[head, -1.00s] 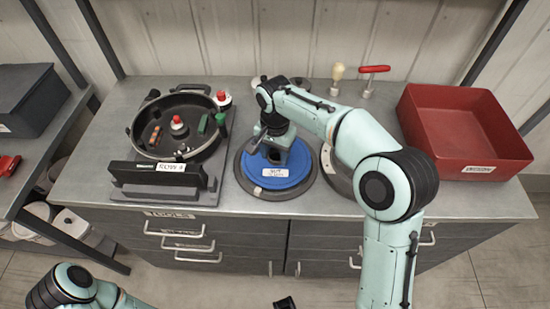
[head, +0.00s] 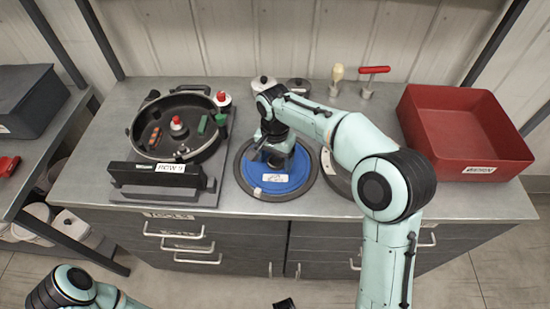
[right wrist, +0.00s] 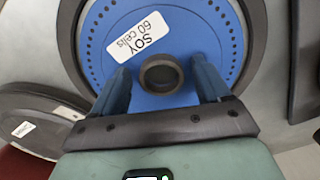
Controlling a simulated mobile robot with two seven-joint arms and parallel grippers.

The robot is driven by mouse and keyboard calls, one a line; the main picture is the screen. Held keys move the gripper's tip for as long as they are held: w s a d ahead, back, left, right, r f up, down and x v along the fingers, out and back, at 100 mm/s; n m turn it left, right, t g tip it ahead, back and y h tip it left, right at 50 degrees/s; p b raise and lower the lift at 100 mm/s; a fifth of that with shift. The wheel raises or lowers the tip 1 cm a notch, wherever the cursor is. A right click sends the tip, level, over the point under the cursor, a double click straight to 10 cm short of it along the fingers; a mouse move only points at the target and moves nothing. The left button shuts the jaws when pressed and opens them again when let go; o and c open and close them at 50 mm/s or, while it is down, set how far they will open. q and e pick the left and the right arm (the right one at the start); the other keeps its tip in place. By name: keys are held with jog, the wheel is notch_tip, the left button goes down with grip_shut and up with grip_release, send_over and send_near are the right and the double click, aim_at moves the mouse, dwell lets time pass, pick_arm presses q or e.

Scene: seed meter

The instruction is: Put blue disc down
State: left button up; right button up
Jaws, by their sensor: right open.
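The blue disc (head: 292,181) lies flat on a dark round plate (head: 241,180) at the middle of the bench. In the right wrist view the blue disc (right wrist: 195,30) has a white "SOY 60 cells" label, a ring of small holes and a dark raised hub (right wrist: 162,74). My right gripper (head: 275,161) is over the disc. In the wrist view its fingers (right wrist: 163,86) stand apart on either side of the hub, with gaps visible. My left arm shows at the bottom left; a small dark tip at the bottom edge may be its gripper (head: 285,304).
A black round pan (head: 140,128) with small parts stands at left. A red bin (head: 465,172) is at right. Another round plate (head: 338,182) lies partly behind my right arm. Two lidded jars (head: 262,84) and two handled tools (head: 372,72) stand at the back.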

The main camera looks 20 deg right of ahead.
pick_arm(q)
jog(key=r+p, duration=0.1)
jog(key=w+r+p, duration=0.1)
jog(key=shift+w+r, duration=0.15)
jog(key=shift+r, duration=0.2)
pick_arm(e)
notch_tip(320, 180, up, 12)
